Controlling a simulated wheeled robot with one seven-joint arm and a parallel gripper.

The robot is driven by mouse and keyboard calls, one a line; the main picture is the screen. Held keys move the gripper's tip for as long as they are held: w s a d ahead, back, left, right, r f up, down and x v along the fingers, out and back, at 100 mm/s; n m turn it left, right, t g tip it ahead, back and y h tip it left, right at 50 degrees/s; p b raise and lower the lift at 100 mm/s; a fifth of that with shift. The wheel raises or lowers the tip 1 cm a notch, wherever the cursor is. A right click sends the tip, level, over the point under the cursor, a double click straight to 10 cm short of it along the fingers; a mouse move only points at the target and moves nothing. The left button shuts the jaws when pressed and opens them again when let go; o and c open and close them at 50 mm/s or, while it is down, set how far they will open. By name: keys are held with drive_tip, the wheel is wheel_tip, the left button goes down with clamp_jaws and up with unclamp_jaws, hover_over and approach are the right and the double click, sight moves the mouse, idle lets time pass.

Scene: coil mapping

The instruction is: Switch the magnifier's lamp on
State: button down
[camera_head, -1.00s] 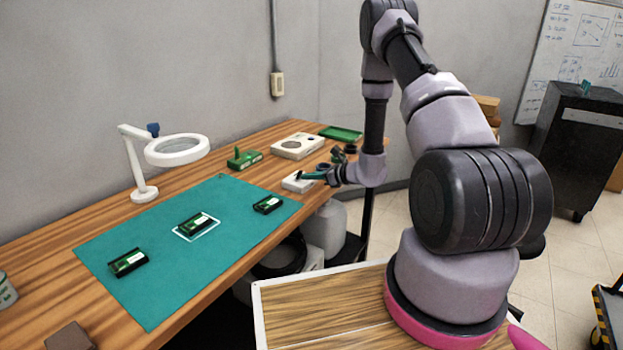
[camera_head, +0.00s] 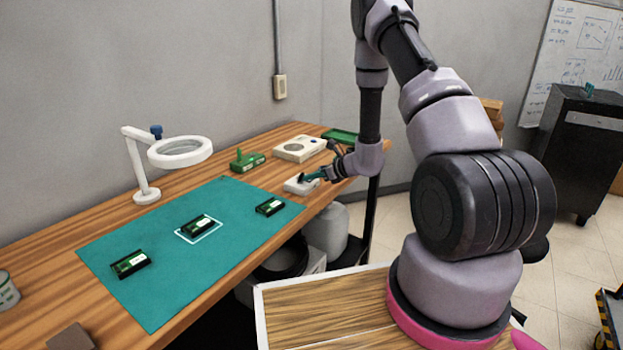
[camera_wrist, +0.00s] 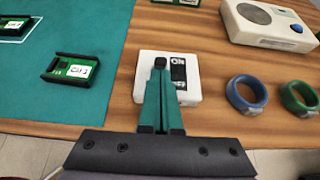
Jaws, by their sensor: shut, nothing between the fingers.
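The magnifier (camera_head: 180,151) stands at the back left of the bench, with a white ring head, a white arm and a blue knob (camera_head: 156,131). Its ring shows no clear glow. A small white switch box (camera_head: 296,188) lies near the bench's front right edge. In the wrist view, the box (camera_wrist: 187,92) bears a dark panel with white lettering. My gripper (camera_head: 304,179) is shut and empty at the box. In the wrist view, its fingertips (camera_wrist: 160,66) lie over the box, left of the panel. I cannot tell whether they touch it.
Coil rings, one blue (camera_wrist: 246,93) and one green (camera_wrist: 300,98), lie right of the box. A larger white device (camera_head: 299,149) and a green holder (camera_head: 246,160) stand behind. A teal mat (camera_head: 160,290) with several green modules lies to the left.

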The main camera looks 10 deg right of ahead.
drive_tip(key=shift+w+a+r+g+h, duration=0.5)
drive_tip(key=shift+r+g+h, duration=0.15)
drive_tip(key=shift+g+h, duration=0.3)
drive_tip(key=shift+w+a+r+g+h, duration=0.2)
drive_tip(key=shift+w+g+h, duration=0.05)
drive_tip(key=shift+g+h, duration=0.35)
drive_tip(key=shift+w, duration=0.1)
drive_tip(key=shift+r, duration=0.8)
